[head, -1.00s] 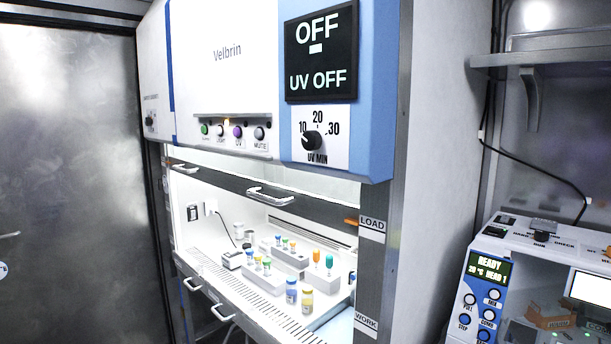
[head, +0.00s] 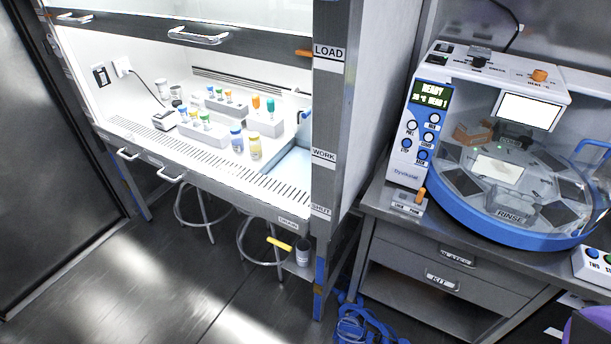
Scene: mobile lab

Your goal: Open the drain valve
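A label reading DRAIN (head: 288,221) is on the front edge of the cabinet's work surface, near its right end. Below it, a yellow lever handle (head: 280,243) sticks out under the cabinet, slanting slightly down to the right. The valve body behind the handle is too small and dark to make out. A grey container (head: 303,254) stands just right of the handle, on a small ledge.
The cabinet (head: 190,175) holds several vials, racks and bottles under a raised sash. Stools (head: 195,215) stand beneath it. A bench (head: 455,250) with a blue-rimmed machine (head: 480,225) is at right. Blue hose (head: 365,325) lies on the floor. The floor (head: 150,285) in front is clear.

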